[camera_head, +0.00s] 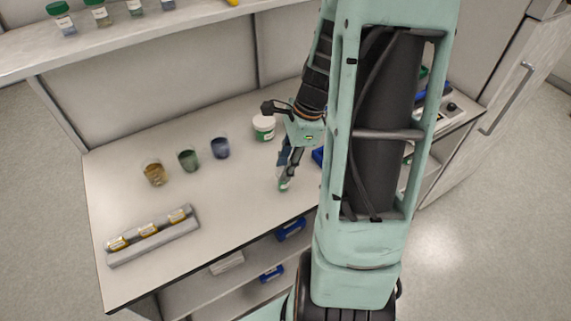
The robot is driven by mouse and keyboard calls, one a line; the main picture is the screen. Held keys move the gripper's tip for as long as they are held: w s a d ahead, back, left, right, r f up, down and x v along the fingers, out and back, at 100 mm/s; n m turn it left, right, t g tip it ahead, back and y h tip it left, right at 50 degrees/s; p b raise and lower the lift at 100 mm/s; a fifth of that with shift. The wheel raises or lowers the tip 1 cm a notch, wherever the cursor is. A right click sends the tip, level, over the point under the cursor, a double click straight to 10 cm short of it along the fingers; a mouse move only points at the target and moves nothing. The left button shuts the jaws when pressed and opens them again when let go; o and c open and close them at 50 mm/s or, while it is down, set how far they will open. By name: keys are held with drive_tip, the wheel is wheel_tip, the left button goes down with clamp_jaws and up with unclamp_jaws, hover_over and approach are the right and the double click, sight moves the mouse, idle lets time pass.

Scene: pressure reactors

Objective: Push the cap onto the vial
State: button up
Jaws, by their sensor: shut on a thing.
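My gripper (284,181) points down over the bench, right of the middle, and is shut on a small green and pale thing (284,185). That thing is small and partly covered by the fingers; I cannot tell whether it is the cap, the vial or both. It is low, at or just above the bench top.
Three small beakers, amber (154,173), green (188,160) and blue (220,148), stand mid-bench. A white jar (264,127) is behind my gripper. A shelf (130,45) with several vials runs along the back. The bench (235,195) between rack and gripper is clear.

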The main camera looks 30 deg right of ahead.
drive_tip(key=o, duration=0.7)
drive_tip(key=shift+o, duration=0.6)
drive_tip(key=o, duration=0.4)
drive_tip(key=shift+r, duration=0.15)
drive_tip(key=shift+r+p, duration=3.05)
drive_tip(key=shift+r, duration=0.35)
